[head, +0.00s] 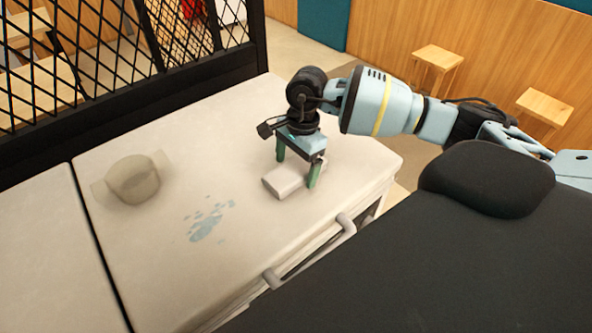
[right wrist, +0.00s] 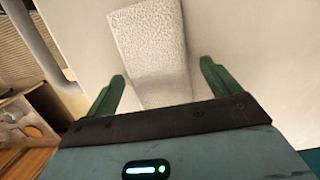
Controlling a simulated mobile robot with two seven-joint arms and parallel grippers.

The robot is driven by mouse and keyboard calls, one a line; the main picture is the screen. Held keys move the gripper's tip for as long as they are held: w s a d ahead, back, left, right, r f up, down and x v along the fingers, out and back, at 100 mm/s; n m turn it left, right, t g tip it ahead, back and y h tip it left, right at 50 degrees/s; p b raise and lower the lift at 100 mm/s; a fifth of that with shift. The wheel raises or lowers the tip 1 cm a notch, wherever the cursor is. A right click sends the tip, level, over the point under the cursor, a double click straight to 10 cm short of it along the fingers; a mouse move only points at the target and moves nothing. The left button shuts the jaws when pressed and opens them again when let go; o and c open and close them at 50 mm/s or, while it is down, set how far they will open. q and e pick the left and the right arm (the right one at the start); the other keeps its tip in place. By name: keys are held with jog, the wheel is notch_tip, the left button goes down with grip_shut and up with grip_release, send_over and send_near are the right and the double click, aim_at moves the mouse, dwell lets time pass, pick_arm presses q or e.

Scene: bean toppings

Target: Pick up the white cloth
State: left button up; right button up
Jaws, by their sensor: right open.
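The white cloth (head: 284,181) is a small folded block on the pale counter, near its right end. In the right wrist view the cloth (right wrist: 150,50) shows a rough, textured surface. My right gripper (head: 297,172) is above the cloth with its green fingers pointing down. The right wrist view shows the open fingers (right wrist: 163,80) one on each side of the cloth's line, with a gap to each. I cannot tell whether the fingertips reach down to the counter. My left gripper is not in view.
A blue spill (head: 206,222) lies mid-counter (head: 150,260). A black mesh partition (head: 130,80) borders the back. A grey handle (head: 310,255) juts from the front edge. Wooden stools (head: 437,58) stand beyond.

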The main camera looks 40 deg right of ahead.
aim_at(294, 169)
jog(key=c, duration=1.1)
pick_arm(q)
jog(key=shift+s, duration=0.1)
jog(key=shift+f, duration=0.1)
pick_arm(e)
jog(key=shift+r, duration=0.1)
jog(key=shift+r, duration=0.6)
notch_tip(294, 169, up, 2)
jog(key=shift+s+r, duration=0.1)
jog(key=shift+s, duration=0.05)
jog(key=s+a, duration=0.1)
jog(key=s, duration=0.3)
jog(key=s+a+b, duration=0.1)
jog(key=s+a, duration=0.1)
jog(key=s, duration=0.3)
jog(key=s+a+r, duration=0.1)
jog(key=s, duration=0.3)
jog(key=shift+s+a, duration=0.2)
jog(key=shift+a, duration=0.2)
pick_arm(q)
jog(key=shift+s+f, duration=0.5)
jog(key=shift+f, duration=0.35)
pick_arm(e)
jog(key=shift+s+a+r, duration=0.2)
jog(key=shift+s+a, duration=0.05)
jog(key=shift+s, duration=0.45)
